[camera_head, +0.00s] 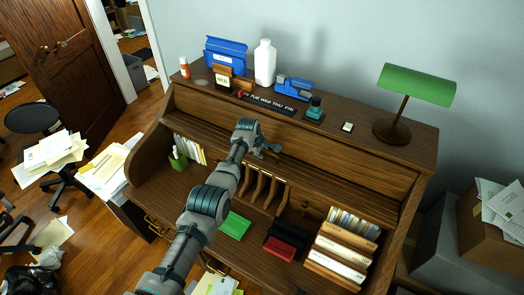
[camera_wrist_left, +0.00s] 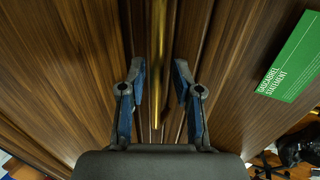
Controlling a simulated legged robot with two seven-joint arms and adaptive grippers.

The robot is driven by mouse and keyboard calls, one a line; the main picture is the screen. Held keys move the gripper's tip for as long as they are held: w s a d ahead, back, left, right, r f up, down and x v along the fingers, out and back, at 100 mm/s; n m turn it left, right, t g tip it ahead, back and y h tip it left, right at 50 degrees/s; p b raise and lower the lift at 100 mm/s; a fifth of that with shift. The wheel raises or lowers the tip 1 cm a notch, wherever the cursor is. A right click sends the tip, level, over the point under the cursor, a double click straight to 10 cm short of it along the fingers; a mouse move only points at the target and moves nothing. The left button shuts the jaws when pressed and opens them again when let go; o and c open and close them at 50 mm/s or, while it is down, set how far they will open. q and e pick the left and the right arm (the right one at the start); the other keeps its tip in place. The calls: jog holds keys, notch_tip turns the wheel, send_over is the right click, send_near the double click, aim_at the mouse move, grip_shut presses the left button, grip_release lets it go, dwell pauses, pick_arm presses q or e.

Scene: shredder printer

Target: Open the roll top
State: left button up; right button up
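The wooden roll-top desk (camera_head: 415,140) stands against the wall. Its slatted roll top (camera_head: 345,178) shows as a band under the upper panel, and the compartments and work surface below it are exposed. My left arm reaches over the desk. My left gripper (camera_head: 268,150) is at the slatted band, near the middle of the desk. In the left wrist view, my left gripper (camera_wrist_left: 160,90) has its two fingers apart, one on each side of a brass bar (camera_wrist_left: 158,60) that runs along the wood. I cannot tell whether the fingers touch it. My right gripper is not in view.
On the desk top stand a green lamp (camera_head: 418,86), a white bottle (camera_head: 265,62) and a blue stapler (camera_head: 293,87). Books (camera_head: 340,250) and a green booklet (camera_head: 235,225) are inside. Boxes (camera_head: 490,235) stand at right; chairs and papers clutter the left floor.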

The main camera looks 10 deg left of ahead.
pick_arm(q)
jog(key=shift+r, duration=0.15)
jog(key=shift+s+a+r, duration=0.15)
jog(key=shift+r, duration=0.4)
jog(key=v, duration=1)
jog(key=shift+s+r, duration=0.15)
jog(key=shift+s, duration=0.05)
